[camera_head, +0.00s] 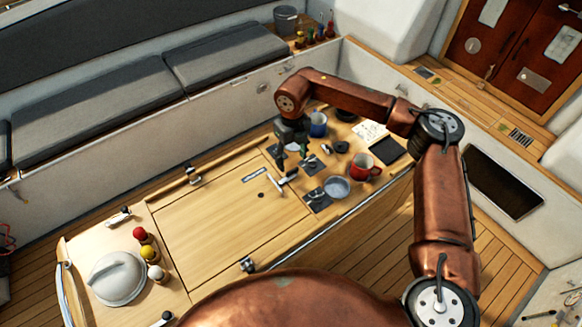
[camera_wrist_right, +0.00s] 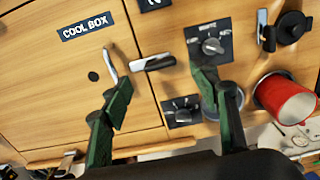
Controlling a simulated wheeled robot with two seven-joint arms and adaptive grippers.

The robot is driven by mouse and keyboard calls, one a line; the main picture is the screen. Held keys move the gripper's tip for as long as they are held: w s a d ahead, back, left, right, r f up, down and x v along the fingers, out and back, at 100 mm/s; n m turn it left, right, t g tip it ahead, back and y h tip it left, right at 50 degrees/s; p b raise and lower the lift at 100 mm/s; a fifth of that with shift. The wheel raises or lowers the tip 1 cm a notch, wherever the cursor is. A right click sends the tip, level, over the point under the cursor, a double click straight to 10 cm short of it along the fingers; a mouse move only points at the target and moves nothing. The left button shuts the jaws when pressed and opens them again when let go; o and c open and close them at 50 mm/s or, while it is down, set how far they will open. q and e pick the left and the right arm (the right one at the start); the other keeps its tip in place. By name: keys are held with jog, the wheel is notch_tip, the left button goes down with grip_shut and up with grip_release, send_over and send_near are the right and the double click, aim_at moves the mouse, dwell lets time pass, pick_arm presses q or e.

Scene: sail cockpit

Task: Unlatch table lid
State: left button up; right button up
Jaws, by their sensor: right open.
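The wooden table lid (camera_head: 215,220) lies flat and closed in the table top; its "COOL BOX" label shows in the wrist view (camera_wrist_right: 85,26). A metal T-shaped handle (camera_head: 288,180) stands at the lid's right edge and also shows in the wrist view (camera_wrist_right: 153,63). Dark metal fittings sit at the lid's far edge (camera_head: 192,174) and near edge (camera_head: 248,264). My right gripper (camera_wrist_right: 162,75) is open and empty, pointing down over the table. In the wrist view, the handle lies between and beyond its green fingertips, apparently untouched. My left gripper is not in view.
Close to the handle are a knob panel (camera_wrist_right: 211,46), a switch panel (camera_wrist_right: 182,109), a grey bowl (camera_head: 336,187), a red mug (camera_head: 364,168) and a blue mug (camera_head: 318,124). The lid's surface is clear.

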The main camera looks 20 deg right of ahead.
aim_at(292, 170)
jog(key=shift+f, duration=2.75)
jog(key=shift+c, duration=0.4)
jog(key=c, duration=1.1)
